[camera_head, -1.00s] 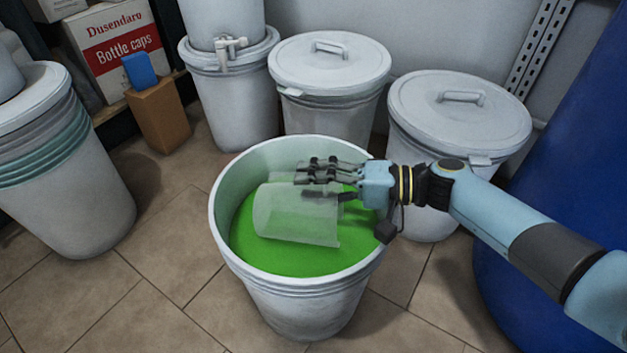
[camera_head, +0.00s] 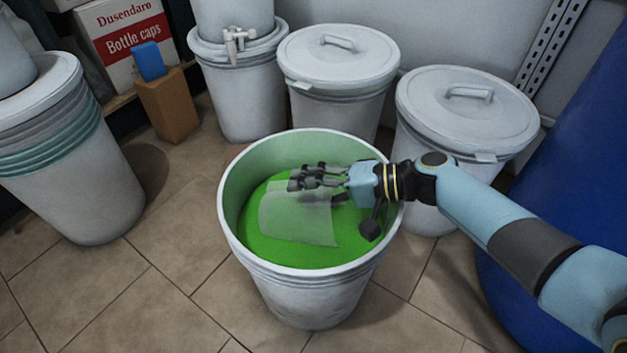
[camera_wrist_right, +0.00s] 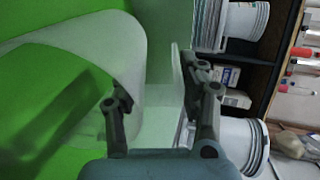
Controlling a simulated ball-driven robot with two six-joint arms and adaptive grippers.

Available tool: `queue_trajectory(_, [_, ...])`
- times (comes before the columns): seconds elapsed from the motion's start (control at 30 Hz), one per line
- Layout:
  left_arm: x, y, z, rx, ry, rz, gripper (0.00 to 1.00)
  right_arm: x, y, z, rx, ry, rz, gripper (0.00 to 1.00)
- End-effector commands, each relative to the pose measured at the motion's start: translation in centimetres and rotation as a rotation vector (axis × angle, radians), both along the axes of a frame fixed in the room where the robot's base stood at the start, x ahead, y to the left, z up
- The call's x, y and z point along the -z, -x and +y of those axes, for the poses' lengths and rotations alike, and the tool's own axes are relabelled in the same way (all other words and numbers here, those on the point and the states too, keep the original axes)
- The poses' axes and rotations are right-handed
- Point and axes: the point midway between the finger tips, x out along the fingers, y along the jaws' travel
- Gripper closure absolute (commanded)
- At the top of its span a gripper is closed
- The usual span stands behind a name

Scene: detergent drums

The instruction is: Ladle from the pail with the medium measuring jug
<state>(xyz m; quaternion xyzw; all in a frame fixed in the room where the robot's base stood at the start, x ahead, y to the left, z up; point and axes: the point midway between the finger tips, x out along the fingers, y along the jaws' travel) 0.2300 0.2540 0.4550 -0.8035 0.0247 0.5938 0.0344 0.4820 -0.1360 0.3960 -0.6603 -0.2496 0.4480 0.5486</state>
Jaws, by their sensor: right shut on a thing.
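A white pail (camera_head: 310,280) of bright green liquid (camera_head: 262,240) stands open on the floor in the middle of the head view. A clear, frosted measuring jug (camera_head: 300,218) is inside the pail, tilted well over toward its side and partly in or just at the liquid; its exact depth is hard to tell. My right gripper (camera_head: 312,178) reaches in over the pail's right rim and is shut on the jug. In the right wrist view the jug (camera_wrist_right: 120,55) fills the upper left, with gripper fingers (camera_wrist_right: 160,110) around part of it. My left gripper is out of view.
Lidded white drums (camera_head: 340,60) (camera_head: 468,110) stand close behind the pail, beside a drum with a tap (camera_head: 235,80). A blue barrel (camera_head: 560,170) is at right. Floor in front is clear.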

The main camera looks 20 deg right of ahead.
Motion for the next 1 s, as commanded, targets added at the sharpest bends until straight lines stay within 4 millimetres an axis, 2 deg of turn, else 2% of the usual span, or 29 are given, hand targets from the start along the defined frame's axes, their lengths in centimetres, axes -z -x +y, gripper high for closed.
queue_trajectory(0.07, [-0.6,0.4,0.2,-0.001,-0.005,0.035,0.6,-0.5,-0.5,0.6,0.0,0.034,0.015,1.0])
queue_trajectory(0.53, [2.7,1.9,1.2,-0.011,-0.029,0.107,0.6,1.2,-1.3,1.9,-0.002,0.171,0.096,1.0])
queue_trajectory(1.0, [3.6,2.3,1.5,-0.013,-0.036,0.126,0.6,1.9,-1.4,2.2,-0.001,0.212,0.121,1.0])
